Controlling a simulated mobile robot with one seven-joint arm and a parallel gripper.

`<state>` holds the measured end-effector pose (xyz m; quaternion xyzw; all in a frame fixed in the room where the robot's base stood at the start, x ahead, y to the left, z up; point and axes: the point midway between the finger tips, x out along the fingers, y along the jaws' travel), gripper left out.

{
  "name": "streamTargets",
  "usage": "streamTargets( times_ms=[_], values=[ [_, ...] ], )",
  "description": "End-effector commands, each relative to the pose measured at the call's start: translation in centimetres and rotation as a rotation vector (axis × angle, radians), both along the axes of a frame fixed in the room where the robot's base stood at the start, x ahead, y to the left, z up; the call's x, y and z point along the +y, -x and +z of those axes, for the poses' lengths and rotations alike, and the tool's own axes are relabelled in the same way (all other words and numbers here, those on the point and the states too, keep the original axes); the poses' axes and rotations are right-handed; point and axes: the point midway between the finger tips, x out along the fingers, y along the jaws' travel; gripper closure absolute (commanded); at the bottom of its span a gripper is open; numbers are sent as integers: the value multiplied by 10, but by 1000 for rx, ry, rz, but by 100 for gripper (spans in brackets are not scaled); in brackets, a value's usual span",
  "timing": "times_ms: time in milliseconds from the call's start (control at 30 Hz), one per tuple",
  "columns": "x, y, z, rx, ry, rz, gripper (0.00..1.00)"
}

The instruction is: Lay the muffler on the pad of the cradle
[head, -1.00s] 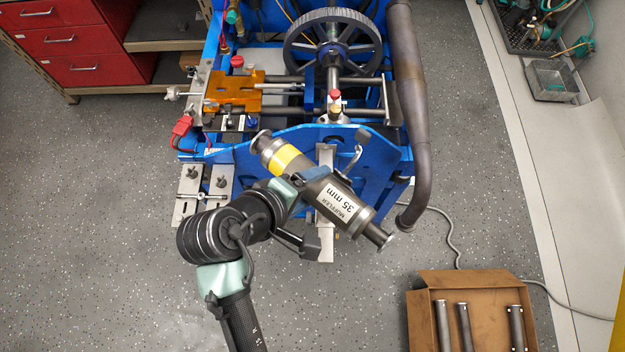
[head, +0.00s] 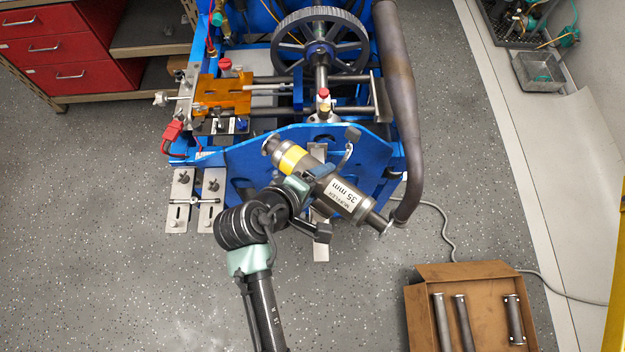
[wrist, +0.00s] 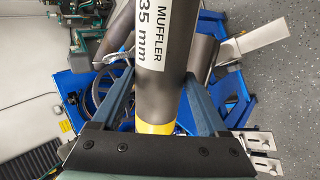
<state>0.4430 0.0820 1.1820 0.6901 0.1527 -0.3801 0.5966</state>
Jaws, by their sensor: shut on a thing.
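The muffler (head: 346,201) is a grey cylinder with a yellow band, narrow flanged ends and a "MUFFLER 35 mm" label. It lies slantwise across the front of the blue stand in the head view, and it fills the middle of the wrist view (wrist: 155,95). My gripper (head: 302,185) is shut around its body near the yellow band; both fingers flank it in the wrist view (wrist: 160,80). A grey metal bracket (head: 320,248), which looks like part of the cradle, passes beneath the muffler. Its pad is hidden, and I cannot tell whether the muffler touches it.
A black-tipped clamp arm (head: 350,146) stands close behind the muffler. A brown exhaust pipe (head: 404,110) bends down near its right end. A cardboard box (head: 480,270) with several tubes is at lower right. The floor at left is open.

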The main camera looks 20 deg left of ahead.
Motion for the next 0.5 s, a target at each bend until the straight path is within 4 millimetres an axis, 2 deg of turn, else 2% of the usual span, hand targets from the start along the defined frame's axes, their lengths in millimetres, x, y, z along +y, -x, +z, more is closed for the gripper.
streamTargets(
  times_ms=[200,500],
  values=[
    [0,0,-23,-4,0,0,100],
    [1,1,-42,1,-1,1,100]
  ],
)
